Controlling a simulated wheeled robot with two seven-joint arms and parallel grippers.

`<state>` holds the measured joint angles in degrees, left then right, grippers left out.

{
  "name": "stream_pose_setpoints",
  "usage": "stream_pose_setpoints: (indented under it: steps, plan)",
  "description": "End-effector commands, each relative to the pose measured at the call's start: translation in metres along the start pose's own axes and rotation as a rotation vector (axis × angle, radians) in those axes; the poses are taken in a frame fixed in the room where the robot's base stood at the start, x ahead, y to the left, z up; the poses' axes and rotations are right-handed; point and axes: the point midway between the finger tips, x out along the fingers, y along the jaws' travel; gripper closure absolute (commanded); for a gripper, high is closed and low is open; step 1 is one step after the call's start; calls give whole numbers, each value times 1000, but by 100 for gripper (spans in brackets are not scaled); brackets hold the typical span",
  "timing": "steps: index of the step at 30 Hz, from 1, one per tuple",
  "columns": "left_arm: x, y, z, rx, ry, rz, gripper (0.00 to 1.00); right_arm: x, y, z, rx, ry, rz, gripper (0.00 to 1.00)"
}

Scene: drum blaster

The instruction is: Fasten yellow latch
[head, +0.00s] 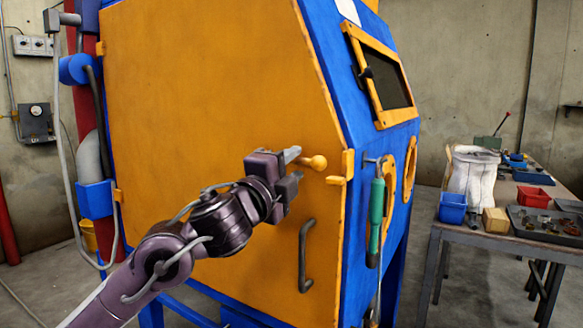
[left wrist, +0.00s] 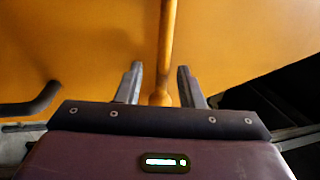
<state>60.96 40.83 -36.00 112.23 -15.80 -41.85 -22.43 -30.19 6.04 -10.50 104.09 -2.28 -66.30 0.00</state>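The yellow latch (head: 318,162) is a short rod with a rounded knob, standing out near the right edge of the orange door (head: 215,110), beside a yellow bracket (head: 347,165). My left gripper (head: 295,166) is open just left of the knob. In the left wrist view the latch rod (left wrist: 167,45) runs down from the top, and its rounded end lies between the two spread fingers (left wrist: 158,85). Gaps show on both sides of it, with no visible contact. My right gripper is in neither view.
A dark door handle (head: 304,258) sits below the gripper. A green-handled tool (head: 376,215) hangs on the blue cabinet side. A table (head: 465,238) with bins stands at right. The space in front of the door's upper part is clear.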

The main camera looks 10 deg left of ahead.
Motion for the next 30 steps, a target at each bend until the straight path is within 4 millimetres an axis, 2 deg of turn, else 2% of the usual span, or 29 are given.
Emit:
stream_pose_setpoints:
  steps: [5,18,22,30]
  plan:
    - [-5,0,0,0,0,-1,66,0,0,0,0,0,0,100]
    - [-71,1,1,1,-1,1,66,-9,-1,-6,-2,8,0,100]
    - [-78,1,0,1,-1,1,66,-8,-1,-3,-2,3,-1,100]
    - [-78,0,0,0,0,0,66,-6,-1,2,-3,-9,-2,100]
